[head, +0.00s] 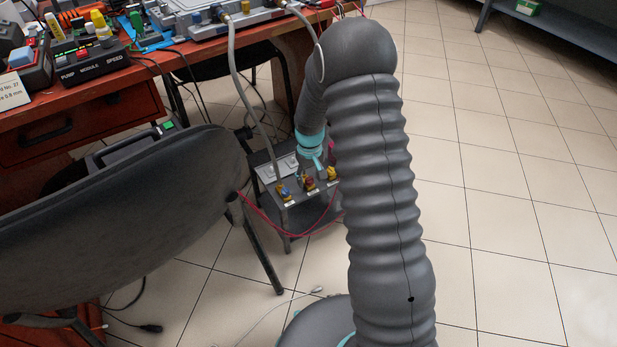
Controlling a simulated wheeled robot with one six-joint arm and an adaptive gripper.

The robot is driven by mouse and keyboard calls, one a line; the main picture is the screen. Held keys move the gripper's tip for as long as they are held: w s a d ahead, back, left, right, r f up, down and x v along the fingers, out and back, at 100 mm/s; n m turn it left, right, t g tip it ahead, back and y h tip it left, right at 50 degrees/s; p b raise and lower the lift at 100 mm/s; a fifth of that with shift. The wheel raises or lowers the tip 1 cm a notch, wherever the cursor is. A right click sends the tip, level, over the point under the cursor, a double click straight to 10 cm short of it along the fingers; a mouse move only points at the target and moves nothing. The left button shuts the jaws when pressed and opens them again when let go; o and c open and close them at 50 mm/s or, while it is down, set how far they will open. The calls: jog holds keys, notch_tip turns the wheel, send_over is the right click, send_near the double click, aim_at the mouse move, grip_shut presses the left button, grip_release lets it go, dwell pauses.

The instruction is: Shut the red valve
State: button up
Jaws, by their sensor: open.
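The red valve (310,184) is the middle one of three small valves with brass-coloured bodies on a low grey stand. A blue valve (284,191) is to its left and a yellow valve (332,174) to its right. My gripper (318,168) points down just above the red valve, behind it in the picture. It is small here and partly hidden by my arm. It is open; whether a finger touches the red valve I cannot tell. The valve handle's angle is too small to read.
A grey hose (238,90) runs from the bench to the stand. A red cable (270,229) loops in front of the stand. A dark chair (120,220) is close on the left. The cluttered bench (60,115) is behind it. Tiled floor (510,190) is free on the right.

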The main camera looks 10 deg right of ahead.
aim_at(309, 180)
grip_shut()
jog(key=shift+m, duration=0.8)
grip_release()
notch_tip(309, 180, up, 12)
dwell(0.5)
